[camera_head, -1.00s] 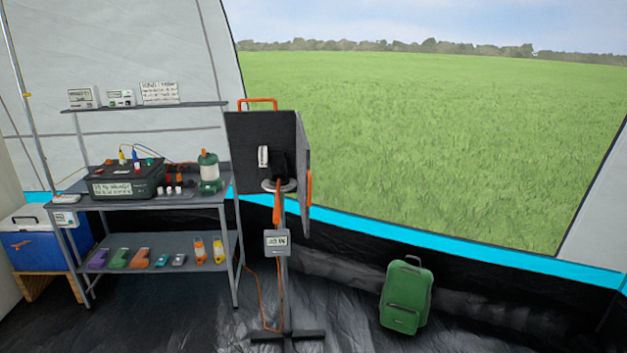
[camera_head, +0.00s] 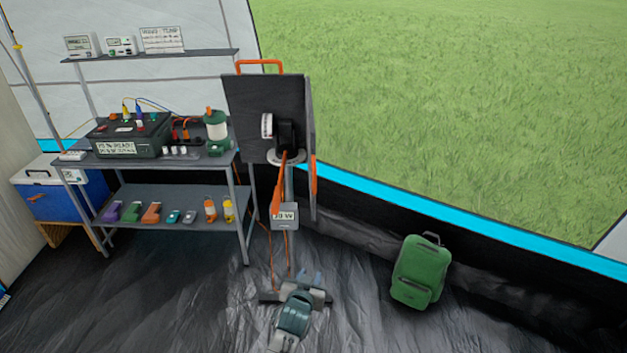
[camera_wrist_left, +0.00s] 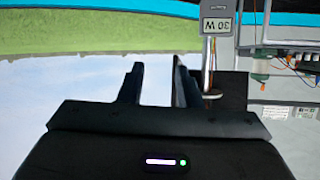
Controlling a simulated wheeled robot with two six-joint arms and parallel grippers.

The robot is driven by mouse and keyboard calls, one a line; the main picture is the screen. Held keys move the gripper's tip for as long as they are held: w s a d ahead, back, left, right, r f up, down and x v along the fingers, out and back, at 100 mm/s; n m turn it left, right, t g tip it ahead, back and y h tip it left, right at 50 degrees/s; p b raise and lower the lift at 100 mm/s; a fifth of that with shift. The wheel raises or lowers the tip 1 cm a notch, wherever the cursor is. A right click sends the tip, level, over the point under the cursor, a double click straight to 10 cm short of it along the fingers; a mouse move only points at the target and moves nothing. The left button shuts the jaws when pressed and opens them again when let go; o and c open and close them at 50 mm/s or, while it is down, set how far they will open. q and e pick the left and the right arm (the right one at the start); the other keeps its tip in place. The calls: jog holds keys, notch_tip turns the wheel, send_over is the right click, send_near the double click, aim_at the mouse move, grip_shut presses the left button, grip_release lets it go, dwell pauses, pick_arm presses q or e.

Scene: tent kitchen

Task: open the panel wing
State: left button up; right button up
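The dark panel (camera_head: 243,118) stands upright on a post in the head view, with an orange handle (camera_head: 260,64) on top. Its wing (camera_head: 308,140) shows nearly edge-on along the right side, folded at an angle to the main panel. An orange handle (camera_head: 314,180) is on the wing's outer edge. My left gripper (camera_head: 311,276) is low in front of the stand's foot, below the panel and apart from it. In the left wrist view its two fingers (camera_wrist_left: 158,85) are spread with nothing between them. My right gripper is not visible.
A 30 W meter box (camera_head: 285,215) is on the post; it also shows in the wrist view (camera_wrist_left: 217,26). A shelf table (camera_head: 165,160) with devices stands left, beside a blue cooler (camera_head: 65,200). A green backpack (camera_head: 420,272) sits at right. The floor between is clear.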

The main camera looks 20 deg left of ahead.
pick_arm(q)
jog(key=w+r+n+t+y+p, duration=0.1)
jog(key=w+r+t, duration=0.2)
jog(key=r, duration=1.4)
jog(key=y, duration=0.1)
send_near(314, 175)
jog(key=shift+n+t, duration=0.4)
jog(key=w+p, duration=0.1)
jog(key=w, duration=0.2)
jog(key=w+a+p, duration=0.1)
jog(key=w, duration=0.5)
jog(key=shift+a+f+p, duration=0.3)
jog(key=shift+a+p, duration=0.1)
jog(key=shift+w+a, duration=0.1)
jog(key=shift+w, duration=0.6)
grip_shut()
